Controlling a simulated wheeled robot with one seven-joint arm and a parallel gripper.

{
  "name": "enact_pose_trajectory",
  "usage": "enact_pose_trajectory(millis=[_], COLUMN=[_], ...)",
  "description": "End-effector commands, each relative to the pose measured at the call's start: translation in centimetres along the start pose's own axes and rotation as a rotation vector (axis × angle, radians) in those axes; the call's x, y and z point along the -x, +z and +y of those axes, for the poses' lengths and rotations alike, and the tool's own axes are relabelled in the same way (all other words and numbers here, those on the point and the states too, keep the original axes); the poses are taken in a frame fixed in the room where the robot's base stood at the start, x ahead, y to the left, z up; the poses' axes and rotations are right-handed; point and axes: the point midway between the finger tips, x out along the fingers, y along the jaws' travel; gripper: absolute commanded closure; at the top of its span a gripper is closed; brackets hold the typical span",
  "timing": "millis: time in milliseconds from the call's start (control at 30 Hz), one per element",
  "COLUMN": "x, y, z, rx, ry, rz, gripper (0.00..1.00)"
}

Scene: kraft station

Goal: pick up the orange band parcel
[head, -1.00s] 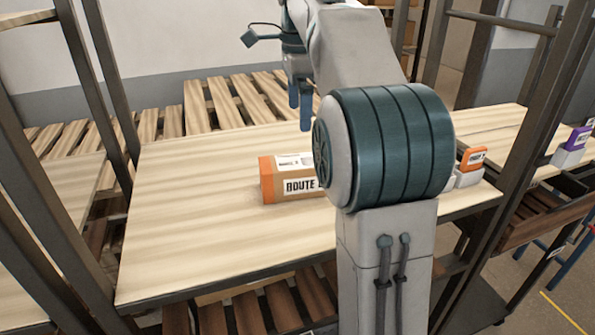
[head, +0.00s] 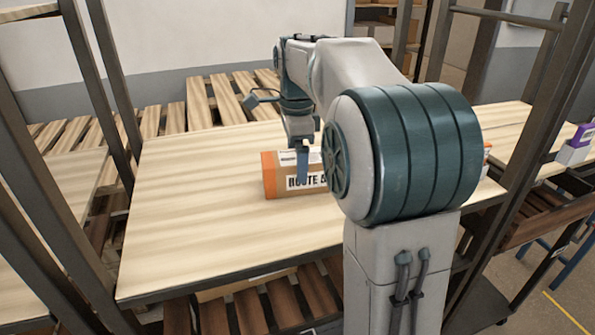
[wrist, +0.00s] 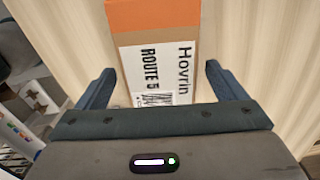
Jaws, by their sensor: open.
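The orange band parcel (head: 270,178) is a brown box with an orange end and a "ROUTE" label, lying on the wooden table. My arm hides its right part in the head view. In the wrist view the parcel (wrist: 150,40) runs up from between my fingers, with its orange band at the top and a white "Hovrin ROUTE 5" label facing the camera. My gripper (wrist: 155,85) is open, with one blue finger on each side of the parcel's near part and a gap on both sides. In the head view my gripper (head: 303,165) is at the parcel; whether it touches cannot be told.
The wooden table (head: 200,230) is clear to the left and in front of the parcel. Dark shelf posts (head: 98,90) stand at the left. Slatted pallets (head: 230,100) lie behind the table. A purple-topped item (head: 583,137) stands at the far right.

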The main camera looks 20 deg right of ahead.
Motion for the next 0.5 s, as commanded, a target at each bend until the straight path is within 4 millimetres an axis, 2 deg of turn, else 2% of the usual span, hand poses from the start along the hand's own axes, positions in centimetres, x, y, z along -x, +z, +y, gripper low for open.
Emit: enact_pose_trajectory(millis=[100, 300, 367, 500], x=[-0.68, -0.72, -0.72, -0.71], y=[-0.01, 0.0, 0.0, 0.0], z=[0.03, 0.0, 0.0, 0.0], rx=[0.0, 0.0, 0.0, 0.0], ry=[0.001, 0.0, 0.0, 0.0], rz=[0.0, 0.0, 0.0, 0.0], gripper=[0.09, 0.09, 0.23, 0.62])
